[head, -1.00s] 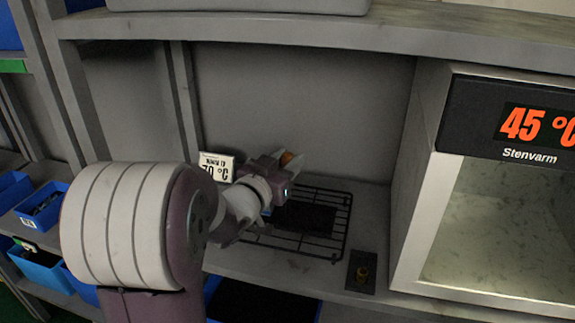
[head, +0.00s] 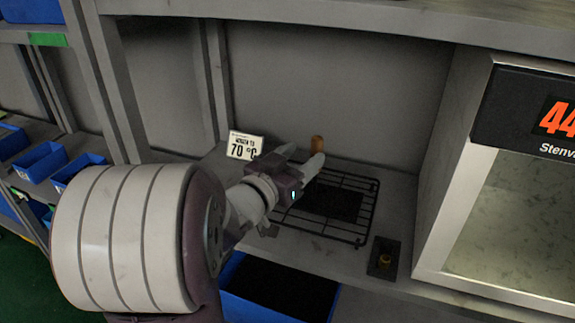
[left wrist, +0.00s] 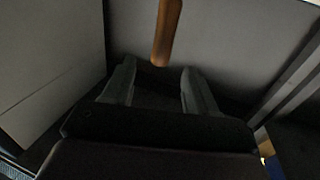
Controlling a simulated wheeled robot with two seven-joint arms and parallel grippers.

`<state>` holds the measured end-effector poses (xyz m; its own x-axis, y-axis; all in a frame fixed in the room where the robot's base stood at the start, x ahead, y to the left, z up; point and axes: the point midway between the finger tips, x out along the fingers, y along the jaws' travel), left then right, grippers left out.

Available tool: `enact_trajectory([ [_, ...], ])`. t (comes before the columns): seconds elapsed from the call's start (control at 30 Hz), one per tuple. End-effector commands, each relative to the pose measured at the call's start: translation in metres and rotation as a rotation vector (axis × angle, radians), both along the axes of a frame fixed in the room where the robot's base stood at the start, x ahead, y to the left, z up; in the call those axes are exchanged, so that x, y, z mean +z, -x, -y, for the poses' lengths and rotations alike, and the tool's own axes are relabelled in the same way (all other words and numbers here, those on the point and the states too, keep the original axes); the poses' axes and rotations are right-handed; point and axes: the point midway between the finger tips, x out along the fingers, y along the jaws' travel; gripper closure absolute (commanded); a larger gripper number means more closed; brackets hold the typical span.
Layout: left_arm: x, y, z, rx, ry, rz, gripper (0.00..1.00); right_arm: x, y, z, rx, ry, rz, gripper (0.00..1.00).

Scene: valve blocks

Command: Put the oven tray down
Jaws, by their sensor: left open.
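The oven tray (head: 333,203) is a dark flat plate lying on a black wire rack (head: 366,209) on the grey shelf. A brown, wood-coloured handle (head: 317,144) stands up behind my left gripper (head: 301,155); how it joins the tray is hidden. My left gripper is open and empty, its two pale fingers pointing towards the handle. In the left wrist view the handle (left wrist: 166,32) shows just beyond the spread fingers (left wrist: 160,82), apart from them. My right gripper is not in view.
A white 70 °C sign (head: 244,147) stands behind my left wrist. A blue bin (head: 235,290) is below the shelf.

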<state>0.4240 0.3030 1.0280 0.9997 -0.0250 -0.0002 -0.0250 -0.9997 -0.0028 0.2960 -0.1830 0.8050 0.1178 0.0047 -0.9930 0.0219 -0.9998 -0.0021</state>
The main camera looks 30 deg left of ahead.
Motion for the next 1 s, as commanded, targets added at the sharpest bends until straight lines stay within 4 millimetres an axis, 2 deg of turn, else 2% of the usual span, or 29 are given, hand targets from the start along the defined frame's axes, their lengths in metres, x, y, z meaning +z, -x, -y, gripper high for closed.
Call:
enact_trajectory([
  [0.03,0.002,0.015,-0.003,0.008,-0.002,0.002,0.42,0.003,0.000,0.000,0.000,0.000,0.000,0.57],
  [0.1,0.005,0.032,-0.002,0.006,-0.001,-0.001,0.42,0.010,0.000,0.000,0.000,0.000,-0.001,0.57],
  [0.17,0.010,0.040,-0.003,0.004,0.002,-0.007,0.42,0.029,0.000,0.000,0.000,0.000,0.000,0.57],
  [0.3,0.005,0.053,-0.002,0.001,0.000,-0.004,0.42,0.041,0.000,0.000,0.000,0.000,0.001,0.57],
  [1.0,0.000,0.056,-0.002,0.000,0.000,-0.001,0.42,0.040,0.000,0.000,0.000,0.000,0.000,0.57],
])
